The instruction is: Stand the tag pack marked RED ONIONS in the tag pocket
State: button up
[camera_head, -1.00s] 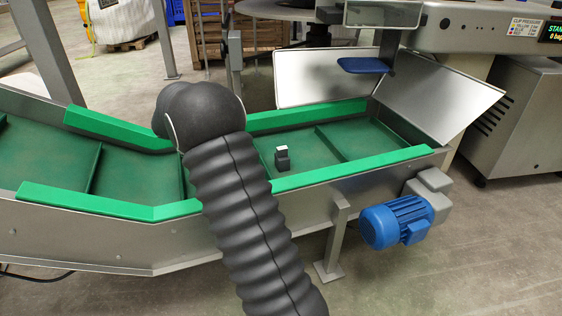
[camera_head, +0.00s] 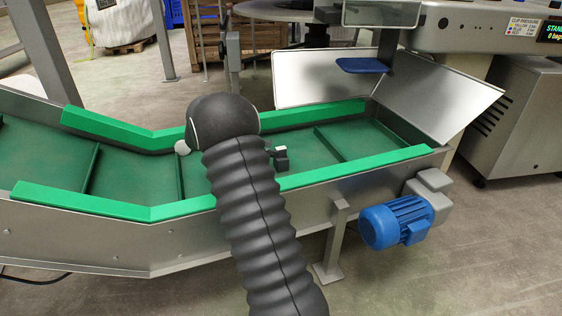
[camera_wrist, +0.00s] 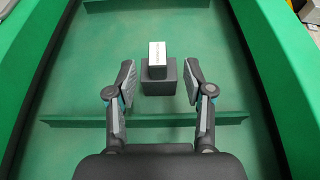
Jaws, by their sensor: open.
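A small pack with a pale face (camera_wrist: 157,54) and dark edges shows in the wrist view. It stands at a dark block (camera_wrist: 158,82) on the green belt; its lettering is too small to read. In the head view the dark block (camera_head: 281,163) and the pale pack (camera_head: 280,149) show just right of my arm. My gripper (camera_wrist: 160,76) is open and empty, with one finger on either side of the block and apart from it. In the head view my arm hides most of the gripper. I cannot pick out the tag pocket in either view.
The belt (camera_head: 130,178) has raised cross bars and green side rails (camera_head: 345,173). Tilted metal plates (camera_head: 441,97) and a blue shelf (camera_head: 364,65) stand at its right end. A blue motor (camera_head: 396,222) hangs on the near side.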

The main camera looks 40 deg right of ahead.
aim_at(281, 148)
jog(key=x, duration=0.5)
jog(key=shift+w+f+b, duration=0.15)
jog(key=shift+b, duration=0.25)
grip_shut()
